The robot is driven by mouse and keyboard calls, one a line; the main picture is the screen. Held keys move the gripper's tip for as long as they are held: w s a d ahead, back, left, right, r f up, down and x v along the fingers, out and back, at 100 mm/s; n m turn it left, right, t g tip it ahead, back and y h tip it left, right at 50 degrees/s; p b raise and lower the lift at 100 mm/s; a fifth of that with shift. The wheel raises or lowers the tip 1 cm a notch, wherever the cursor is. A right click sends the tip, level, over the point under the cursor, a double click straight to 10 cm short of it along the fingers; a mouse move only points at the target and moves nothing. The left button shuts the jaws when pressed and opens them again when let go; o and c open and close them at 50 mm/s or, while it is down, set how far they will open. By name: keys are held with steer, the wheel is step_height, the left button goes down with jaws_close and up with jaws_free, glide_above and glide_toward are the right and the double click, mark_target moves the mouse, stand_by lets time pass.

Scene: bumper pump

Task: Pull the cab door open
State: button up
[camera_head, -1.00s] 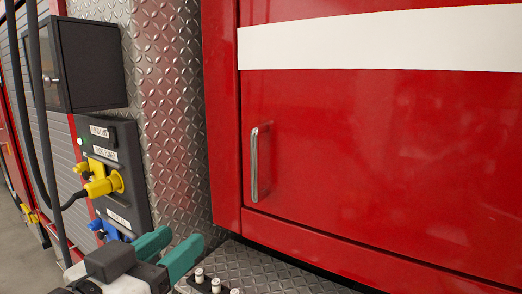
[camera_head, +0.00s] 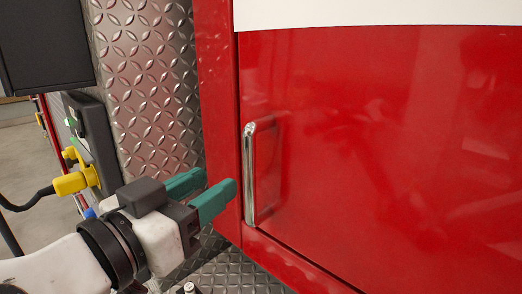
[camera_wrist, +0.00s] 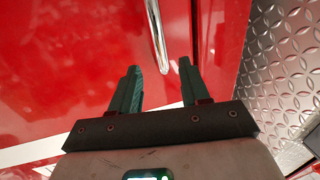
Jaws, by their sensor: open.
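The red cab door (camera_head: 370,150) fills the right of the head view, with a white stripe across its top. It looks closed against the red frame (camera_head: 219,110). Its chrome vertical bar handle (camera_head: 249,175) sits near the door's left edge. My gripper (camera_head: 210,190) has green fingers and is open, just left of the handle and apart from it. In the wrist view the handle (camera_wrist: 157,35) lies ahead of my gripper (camera_wrist: 160,68), and its end points into the gap between the open fingertips. Nothing is between the fingers' inner faces lower down.
Diamond-plate metal (camera_head: 145,90) covers the wall left of the door frame, and a plated step (camera_head: 225,275) lies below. A dark panel with a yellow plug (camera_head: 72,183) and a cable stands at the left. A black box (camera_head: 45,45) is above it.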

mark_target(245, 161)
steer(key=p+x, duration=0.3)
steer(key=x, duration=0.7)
steer(key=shift+w+d, duration=0.1)
steer(key=shift+w, duration=0.1)
steer(key=shift+c, duration=0.3)
jaws_close()
